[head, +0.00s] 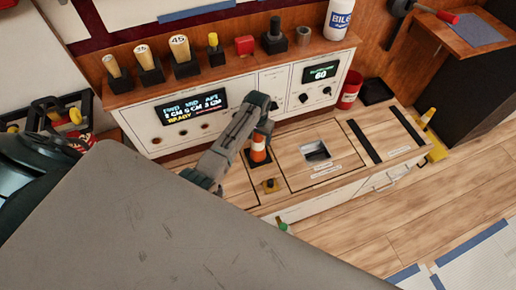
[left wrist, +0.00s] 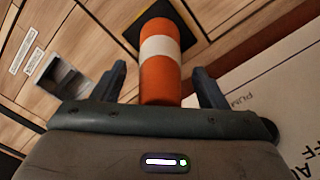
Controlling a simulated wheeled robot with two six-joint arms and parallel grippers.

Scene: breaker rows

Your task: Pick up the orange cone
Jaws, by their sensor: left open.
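The orange cone (head: 258,150) with a white band stands on a dark base on the wooden counter (head: 235,192), in front of the white control panel. My left gripper (head: 262,140) is at the cone, and the arm hides part of it in the head view. In the left wrist view the cone (left wrist: 160,60) lies between the two open fingers (left wrist: 160,88), with a gap to each side. The cone's dark base shows beyond it. My right gripper is not in view.
The white panel with a lit display (head: 195,112) rises right behind the cone. A red can (head: 349,90) stands farther right. Open floor lies in front.

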